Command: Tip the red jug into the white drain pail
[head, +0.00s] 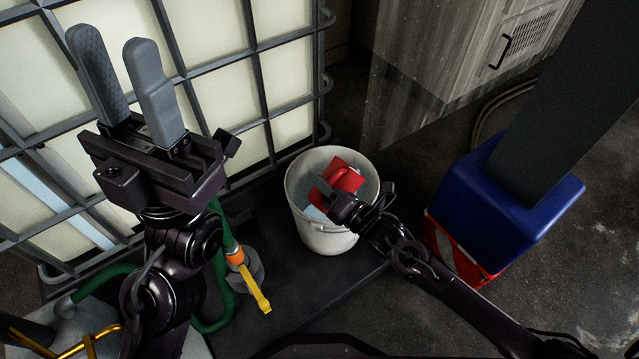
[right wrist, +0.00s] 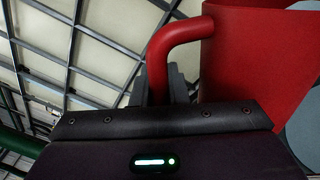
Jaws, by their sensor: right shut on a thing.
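The red jug (head: 345,176) shows over the mouth of the white drain pail (head: 325,238) in the head view. It is tilted; I cannot tell how deep it reaches into the pail. My right gripper (head: 326,190) is shut on the jug's handle, above the pail. In the right wrist view the red jug (right wrist: 262,62) fills the right side, and its handle (right wrist: 163,52) runs into the jaws. A pale blue-grey patch shows beside the jug; I cannot tell what it is. My left gripper (head: 113,48) is raised, empty, its two grey fingers apart.
A caged white tank (head: 215,95) stands behind and left of the pail. A green hose with an orange and yellow valve (head: 245,270) is left of the pail. A blue-and-red box (head: 520,205) stands at the right. A grey cabinet (head: 450,45) is at the back.

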